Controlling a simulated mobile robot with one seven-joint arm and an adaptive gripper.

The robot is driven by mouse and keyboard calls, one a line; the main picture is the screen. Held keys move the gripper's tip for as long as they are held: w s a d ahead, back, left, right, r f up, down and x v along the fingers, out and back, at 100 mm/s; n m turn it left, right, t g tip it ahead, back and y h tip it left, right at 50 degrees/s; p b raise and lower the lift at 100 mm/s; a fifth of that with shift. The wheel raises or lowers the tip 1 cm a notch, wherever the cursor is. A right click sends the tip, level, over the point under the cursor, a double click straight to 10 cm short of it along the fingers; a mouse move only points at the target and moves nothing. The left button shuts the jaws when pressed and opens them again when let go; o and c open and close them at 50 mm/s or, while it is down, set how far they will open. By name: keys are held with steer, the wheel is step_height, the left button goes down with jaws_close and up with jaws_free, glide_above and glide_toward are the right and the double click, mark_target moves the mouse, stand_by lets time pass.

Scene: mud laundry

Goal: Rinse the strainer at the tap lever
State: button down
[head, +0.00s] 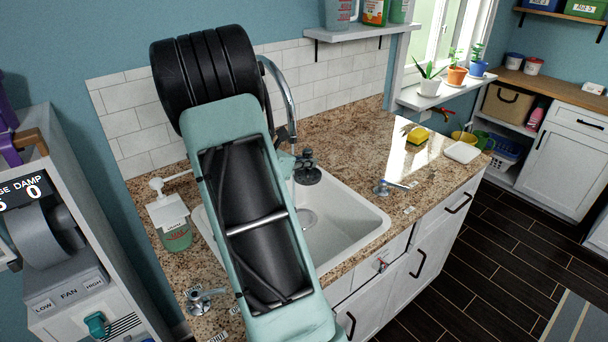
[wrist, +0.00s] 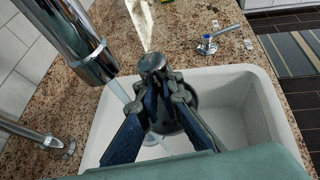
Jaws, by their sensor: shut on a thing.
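My gripper (wrist: 165,98) is shut on the strainer, a small dark grey piece with a round knob-like top (wrist: 152,62). In the head view the strainer (head: 307,176) hangs over the white sink (head: 345,238), close to the chrome spout (head: 290,105). In the wrist view the spout (wrist: 85,45) is left of the strainer. A pale streak below its mouth looks like running water, beside the strainer. A tap lever (head: 393,187) sits on the counter right of the sink; another (head: 205,297) is at the front left. My fingers hide part of the strainer.
A shelf (head: 345,32) with bottles hangs above.

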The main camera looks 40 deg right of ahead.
steer(key=shift+s, duration=0.1)
steer(key=s+a+b, duration=0.1)
steer(key=s+b, duration=0.2)
steer(key=s, duration=0.4)
steer(key=shift+s, duration=0.4)
stand_by(1.4)
steer(key=s+r+p, duration=0.1)
steer(key=s+r, duration=0.3)
steer(key=s, duration=0.1)
steer(key=shift+a+p, duration=0.3)
steer(key=shift+a, duration=0.1)
steer(key=shift+w, duration=0.15)
